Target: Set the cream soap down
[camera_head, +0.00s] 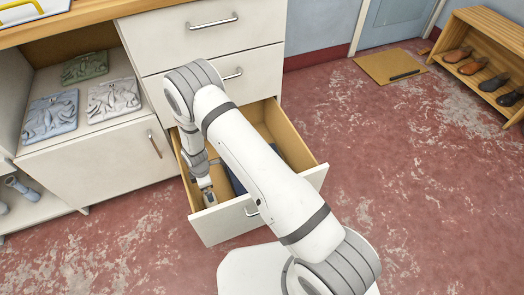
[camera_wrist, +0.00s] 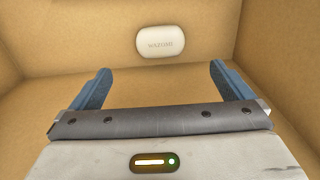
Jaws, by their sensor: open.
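The cream soap (camera_wrist: 161,41) is a pale rounded bar with lettering on its face, inside the tan-walled drawer (camera_wrist: 40,92) in the wrist view. It lies beyond my gripper (camera_wrist: 160,68), roughly centred between the two blue fingers and apart from both. My gripper is open and empty. In the head view my gripper (camera_head: 208,197) reaches down into the front left of the open drawer (camera_head: 225,226). I cannot make out the soap in the head view.
A dark blue item (camera_head: 238,183) shows in the drawer, partly hidden by my arm. Shut drawers (camera_head: 215,37) are above. A shoe rack (camera_head: 490,55) and a mat (camera_head: 390,66) are at far right. The red floor (camera_head: 430,190) is clear.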

